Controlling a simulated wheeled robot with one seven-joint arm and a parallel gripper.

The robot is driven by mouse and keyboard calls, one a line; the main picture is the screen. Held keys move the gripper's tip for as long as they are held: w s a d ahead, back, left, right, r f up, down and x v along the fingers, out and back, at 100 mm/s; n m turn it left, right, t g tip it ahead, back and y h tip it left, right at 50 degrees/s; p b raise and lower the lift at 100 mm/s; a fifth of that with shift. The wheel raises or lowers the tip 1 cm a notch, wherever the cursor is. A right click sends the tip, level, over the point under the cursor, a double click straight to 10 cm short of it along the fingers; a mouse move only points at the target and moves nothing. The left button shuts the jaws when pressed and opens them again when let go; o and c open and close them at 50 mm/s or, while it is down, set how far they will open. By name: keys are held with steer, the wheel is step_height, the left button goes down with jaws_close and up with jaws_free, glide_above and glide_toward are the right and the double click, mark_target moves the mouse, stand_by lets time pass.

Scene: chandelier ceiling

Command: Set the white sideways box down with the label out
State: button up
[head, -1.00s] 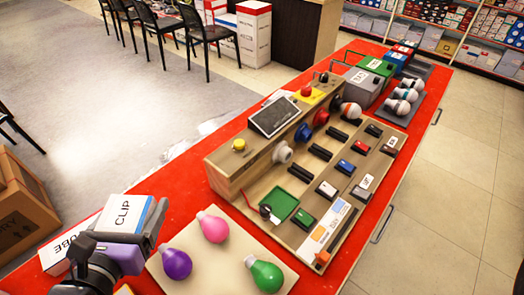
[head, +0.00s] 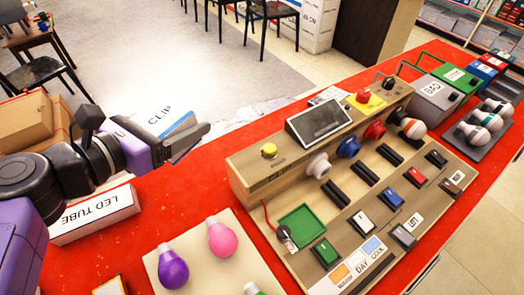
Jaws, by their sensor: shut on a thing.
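My gripper (head: 188,138) is at the left of the head view, shut on a white box (head: 158,112) with a blue side. The word CLIP shows on the box's upper face. The box appears held above the red tabletop (head: 190,200), past the LED TUBE box; the exact gap is hard to tell. Part of the box is hidden by the gripper's dark finger and purple body. A second white box, marked LED TUBE (head: 95,215), lies on the red table below the gripper, its label facing me.
A wooden test console (head: 245,195) with a screen and switches fills the middle and right. A board (head: 205,280) with purple, pink and green bulbs lies in front. Brown cartons (head: 30,122) stand at left. Red tabletop is free between the LED TUBE box and the console.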

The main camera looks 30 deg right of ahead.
mark_target(203, 187)
step_height(203, 187, down, 20)
steer(key=shift+p, duration=0.3)
stand_by(0.3)
steer(key=o, duration=1.5)
steer(key=shift+f, duration=0.1)
steer(key=shift+c, duration=0.2)
